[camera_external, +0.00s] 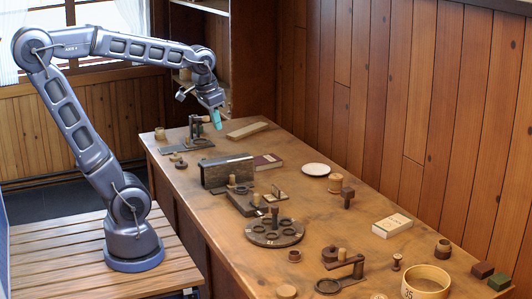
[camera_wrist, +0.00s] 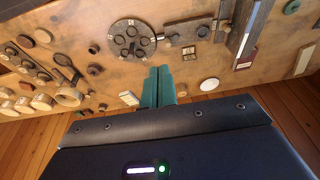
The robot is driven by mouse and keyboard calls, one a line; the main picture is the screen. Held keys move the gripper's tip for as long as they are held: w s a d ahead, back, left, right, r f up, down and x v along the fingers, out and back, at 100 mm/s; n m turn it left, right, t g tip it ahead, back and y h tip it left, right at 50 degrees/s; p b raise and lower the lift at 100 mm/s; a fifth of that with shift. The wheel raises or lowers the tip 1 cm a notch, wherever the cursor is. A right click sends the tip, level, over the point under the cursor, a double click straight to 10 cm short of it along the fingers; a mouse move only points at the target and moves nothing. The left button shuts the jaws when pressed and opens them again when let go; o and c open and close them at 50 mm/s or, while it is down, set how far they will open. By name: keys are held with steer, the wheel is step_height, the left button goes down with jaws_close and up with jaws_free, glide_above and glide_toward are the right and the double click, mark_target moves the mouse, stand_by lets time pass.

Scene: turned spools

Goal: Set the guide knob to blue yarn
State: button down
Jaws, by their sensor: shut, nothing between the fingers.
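No part is plainly marked as the guide knob, and I see no blue yarn. A dark round plate (camera_external: 275,232) with several round recesses, pale marks and an upright peg (camera_external: 274,213) lies mid-table; the plate also shows in the wrist view (camera_wrist: 131,40). Beside it is a dark block fixture (camera_external: 246,203) with small wooden pegs. Which of these is the knob I cannot tell. My gripper (camera_external: 217,119) has teal fingers, shut and empty, high above the far part of the table. In the wrist view its fingertips (camera_wrist: 159,70) are together, touching nothing.
A long dark upright rail (camera_external: 227,171) stands behind the fixture. A crank-like arm (camera_external: 343,268), a wooden ring (camera_external: 426,281) and small spools stand at the near end. A white plate (camera_external: 316,170) and a pale box (camera_external: 392,225) lie along the wall side. Bare tabletop lies between.

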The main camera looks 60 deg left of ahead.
steer(key=w+a+f+g, duration=0.2)
steer(key=w+a+f, duration=0.1)
steer(key=w+a, duration=0.4)
steer(key=w+a+f+g, duration=0.2)
steer(key=w+a, duration=0.2)
steer(key=w, duration=0.5)
steer(key=w+a+f+g, duration=0.1)
steer(key=w+a+f, duration=0.3)
steer(key=a+f, duration=0.4)
steer(key=w+a+f+n+g+h, duration=0.1)
steer(key=w+a+f+g, duration=0.1)
steer(key=w+a+f, duration=0.3)
steer(key=a+f, duration=0.3)
steer(key=shift+w, duration=0.3)
steer(key=shift+f, duration=0.15)
glide_toward(235, 184)
steer(key=w+f, duration=0.1)
steer(key=f, duration=0.1)
steer(key=w+f, duration=0.1)
steer(key=f, duration=0.1)
steer(key=shift+w, duration=0.25)
steer(key=shift+s+d, duration=0.1)
steer(key=shift+s, duration=1)
steer(key=shift+s+d, duration=0.15)
steer(key=shift+s, duration=0.7)
